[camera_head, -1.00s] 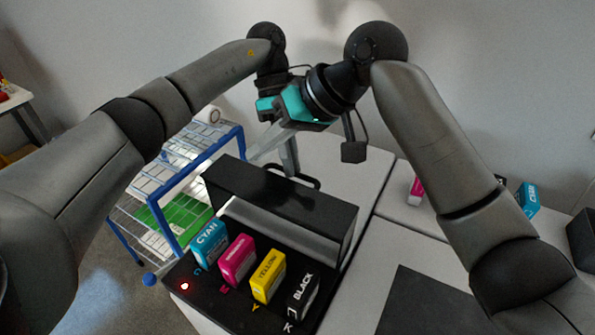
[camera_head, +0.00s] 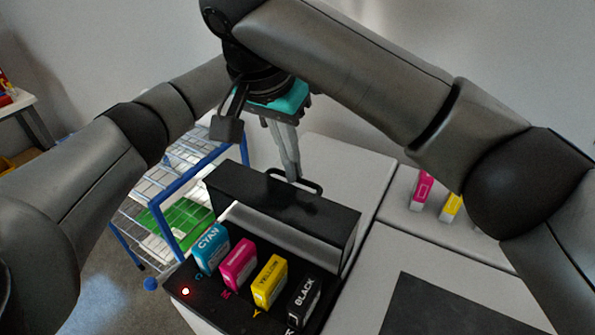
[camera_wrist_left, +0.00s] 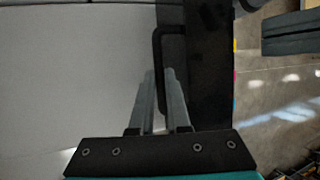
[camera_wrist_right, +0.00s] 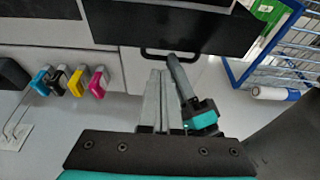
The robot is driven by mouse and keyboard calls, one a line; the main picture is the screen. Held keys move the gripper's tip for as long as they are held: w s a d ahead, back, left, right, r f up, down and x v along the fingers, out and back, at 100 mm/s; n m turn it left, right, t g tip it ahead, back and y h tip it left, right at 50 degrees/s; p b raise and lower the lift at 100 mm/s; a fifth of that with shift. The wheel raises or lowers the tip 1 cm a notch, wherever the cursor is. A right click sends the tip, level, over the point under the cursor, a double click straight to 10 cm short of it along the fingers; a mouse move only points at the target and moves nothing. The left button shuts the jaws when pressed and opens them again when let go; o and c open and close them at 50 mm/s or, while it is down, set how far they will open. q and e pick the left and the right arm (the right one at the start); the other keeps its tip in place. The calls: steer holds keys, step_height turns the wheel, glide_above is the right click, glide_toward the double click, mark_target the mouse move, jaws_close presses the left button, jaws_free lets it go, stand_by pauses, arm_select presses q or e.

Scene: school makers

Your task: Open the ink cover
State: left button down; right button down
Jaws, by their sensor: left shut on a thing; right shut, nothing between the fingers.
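The black ink cover (camera_head: 280,205) is a long box-like lid on the printer, with a black loop handle (camera_head: 308,186) at its far edge. The handle also shows in the left wrist view (camera_wrist_left: 157,50) and the right wrist view (camera_wrist_right: 155,56). My left gripper (camera_wrist_left: 159,74) is shut on the handle bar, which runs between its fingers. My right gripper (camera_wrist_right: 156,74) is shut and empty, above and beside the left gripper, whose teal body shows in the right wrist view. In the head view my right arm hides most of my left gripper.
Cyan (camera_head: 211,248), magenta (camera_head: 239,264), yellow (camera_head: 270,281) and black (camera_head: 304,300) cartridges stand on the near black panel. Other cartridges, magenta (camera_head: 422,190) and yellow (camera_head: 451,207), stand on the right table. A blue-framed wire rack (camera_head: 170,195) is at the left.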

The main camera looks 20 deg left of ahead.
mark_target(297, 187)
steer(key=x, duration=1)
steer(key=shift+d, duration=0.1)
arm_select(q)
steer(key=shift+r, duration=0.1)
steer(key=shift+w, duration=0.15)
arm_select(e)
steer(key=shift+s+r+t, duration=0.15)
steer(key=shift+s+t, duration=0.15)
steer(key=shift+s, duration=0.75)
arm_select(q)
steer(key=c, duration=0.9)
jaws_free()
steer(key=shift+d, duration=0.1)
steer(key=shift+v, duration=5.85)
arm_select(e)
steer(key=shift+w+r, duration=0.1)
steer(key=shift+w, duration=0.15)
